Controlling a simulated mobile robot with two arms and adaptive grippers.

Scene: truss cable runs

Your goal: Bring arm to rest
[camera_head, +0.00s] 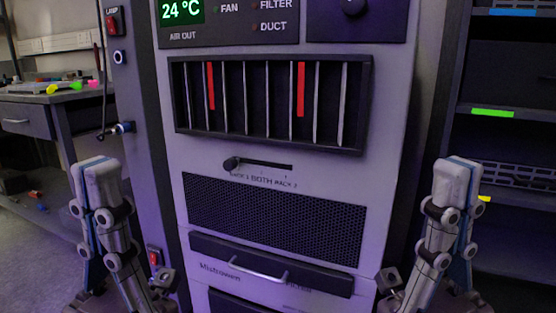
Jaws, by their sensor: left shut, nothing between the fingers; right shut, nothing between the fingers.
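My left arm stands folded at the lower left, its pale elbow up and its links running down and inward. My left gripper (163,282) shows as a small dark part at the lower edge, in front of the cabinet's left side. It is shut and empty. My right arm mirrors it at the lower right. My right gripper (390,282) is low beside the cabinet's right side, also shut and empty. Both grippers are partly hidden or cut off by the frame's bottom, so their fingers are hard to make out.
A grey cabinet (385,195) fills the middle, with a vent (250,100) bearing red strips, a slider (232,163), a grille (280,215) and a drawer handle (257,272). A workbench (30,120) is at left, shelves (500,110) at right. Floor shows at far left.

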